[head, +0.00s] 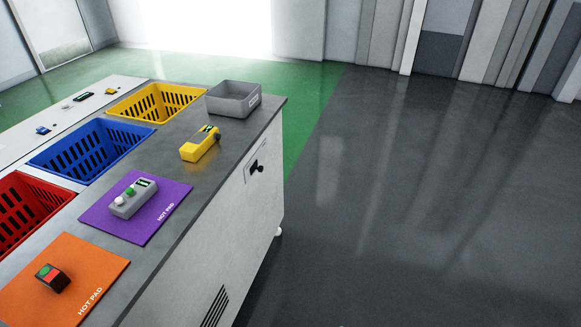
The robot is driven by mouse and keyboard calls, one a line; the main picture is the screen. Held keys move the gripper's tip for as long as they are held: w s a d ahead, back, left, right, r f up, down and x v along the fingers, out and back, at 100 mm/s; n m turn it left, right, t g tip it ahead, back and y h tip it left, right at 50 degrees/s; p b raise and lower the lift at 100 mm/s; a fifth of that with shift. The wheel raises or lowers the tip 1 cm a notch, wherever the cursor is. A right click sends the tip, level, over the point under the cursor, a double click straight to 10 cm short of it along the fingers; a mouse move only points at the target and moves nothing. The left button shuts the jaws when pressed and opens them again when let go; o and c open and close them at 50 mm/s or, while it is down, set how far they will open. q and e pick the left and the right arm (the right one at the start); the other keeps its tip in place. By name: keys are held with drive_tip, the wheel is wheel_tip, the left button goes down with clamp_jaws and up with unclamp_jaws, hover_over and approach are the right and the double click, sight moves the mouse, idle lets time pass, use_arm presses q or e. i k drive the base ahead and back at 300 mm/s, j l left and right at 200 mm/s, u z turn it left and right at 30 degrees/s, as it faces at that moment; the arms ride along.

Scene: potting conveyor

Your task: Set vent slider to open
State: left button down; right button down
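A small light plate with a black knob (257,167) is set on the white side panel of the bench, high up near the far right corner. It looks like the vent slider, but its markings are too small to read, so I cannot tell its setting. Neither of my grippers is in view.
The grey bench top (205,179) carries an orange pad (95,262), a purple pad (152,222), a yellow handheld device (196,147) and a grey bin (233,98). Red, blue and yellow baskets stand along its left. Dark slots (214,305) mark the lower side panel. The floor (410,190) to the right is clear.

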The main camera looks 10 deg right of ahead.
sight(255, 166)
drive_tip(key=i+l+u, duration=0.7)
drive_tip(key=l+u, duration=0.15)
